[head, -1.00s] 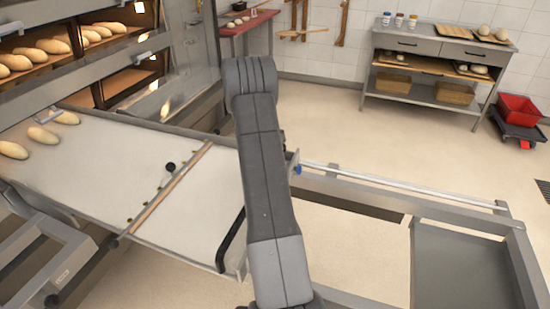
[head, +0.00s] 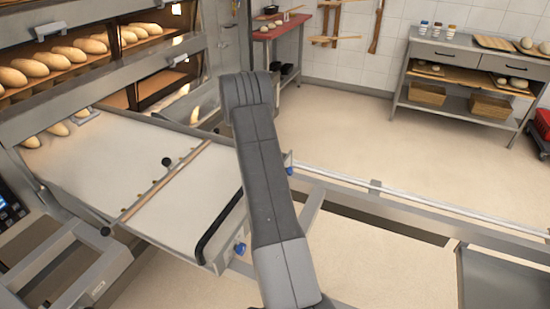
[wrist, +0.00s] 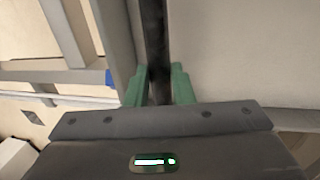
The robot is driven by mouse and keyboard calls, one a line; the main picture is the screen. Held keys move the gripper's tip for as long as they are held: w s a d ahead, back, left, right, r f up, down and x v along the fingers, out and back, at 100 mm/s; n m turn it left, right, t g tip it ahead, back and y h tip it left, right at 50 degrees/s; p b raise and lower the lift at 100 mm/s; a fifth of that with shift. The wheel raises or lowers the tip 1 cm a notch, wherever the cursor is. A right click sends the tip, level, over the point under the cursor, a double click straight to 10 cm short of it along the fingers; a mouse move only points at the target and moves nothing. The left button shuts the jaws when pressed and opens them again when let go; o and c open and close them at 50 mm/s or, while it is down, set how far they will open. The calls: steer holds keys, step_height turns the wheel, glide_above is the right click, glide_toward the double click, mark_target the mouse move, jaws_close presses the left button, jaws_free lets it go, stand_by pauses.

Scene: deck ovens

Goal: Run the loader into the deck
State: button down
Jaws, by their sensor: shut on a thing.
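The loader (head: 120,160) is a long pale belt in a metal frame with a wooden bar (head: 165,182) across it. It slopes across the left of the head view, its far end at the mouth of an oven deck. Several loaves (head: 57,129) lie at that far end, partly under the deck's upper edge. A black handle (head: 218,228) runs along the loader's near end. My gripper (wrist: 157,85) has green fingers on either side of the black handle in the wrist view and is shut on it. In the head view my arm hides the gripper.
Decks above hold baked loaves (head: 60,58). The loader's stand, with a metal rail (head: 390,196), extends to the right. A red table (head: 280,32) and a steel workbench (head: 465,70) stand at the back. The floor between is clear.

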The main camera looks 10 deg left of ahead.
steer(key=shift+w+a+r, duration=0.1)
steer(key=shift+w+a, duration=0.1)
steer(key=shift+a, duration=0.35)
steer(key=shift+w+a, duration=0.15)
steer(key=shift+a, duration=0.5)
steer(key=c, duration=1.3)
jaws_free()
steer(key=shift+a, duration=0.15)
steer(key=shift+o, duration=0.2)
step_height(320, 180, up, 14)
steer(key=a, duration=0.2)
steer(key=shift+w+a+f, duration=0.2)
steer(key=shift+w+f, duration=0.05)
steer(key=shift+w, duration=0.05)
